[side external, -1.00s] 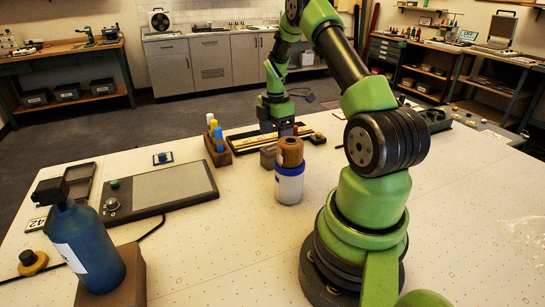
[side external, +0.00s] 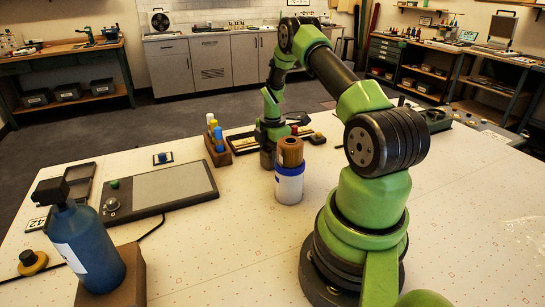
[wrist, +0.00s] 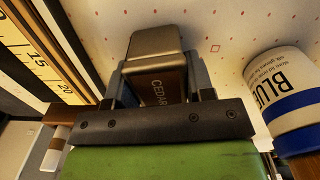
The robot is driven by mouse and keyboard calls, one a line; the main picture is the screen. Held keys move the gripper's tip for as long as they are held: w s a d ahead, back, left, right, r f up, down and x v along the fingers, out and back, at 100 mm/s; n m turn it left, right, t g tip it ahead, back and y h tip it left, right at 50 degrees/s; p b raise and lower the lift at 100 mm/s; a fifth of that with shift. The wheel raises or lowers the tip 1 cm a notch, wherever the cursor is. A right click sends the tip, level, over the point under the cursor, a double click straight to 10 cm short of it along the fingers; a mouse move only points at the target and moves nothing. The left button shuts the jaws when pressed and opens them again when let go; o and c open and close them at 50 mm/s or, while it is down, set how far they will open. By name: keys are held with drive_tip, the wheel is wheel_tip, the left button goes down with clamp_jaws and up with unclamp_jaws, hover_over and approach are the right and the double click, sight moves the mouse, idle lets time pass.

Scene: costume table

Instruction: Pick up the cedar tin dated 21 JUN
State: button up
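A brownish metal tin (wrist: 152,48) with a dark label reading CEDAR sits upright in the wrist view. No date is readable on it in these frames. My gripper (wrist: 160,85) is down around the tin, with one finger on each side, close to its walls. I cannot tell whether the fingers press on it or stand slightly apart. In the side view, my gripper (side external: 268,158) is low at the table behind the white jar, and the tin is mostly hidden there.
A white jar with a blue band (side external: 289,187) and brown top stands just beside my gripper; it also shows in the wrist view (wrist: 285,85). A wooden rack (side external: 219,154) with small bottles is to the left. A numbered strip (wrist: 30,50) lies close behind. The table's front middle is clear.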

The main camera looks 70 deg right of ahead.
drive_tip(key=shift+c, duration=0.8)
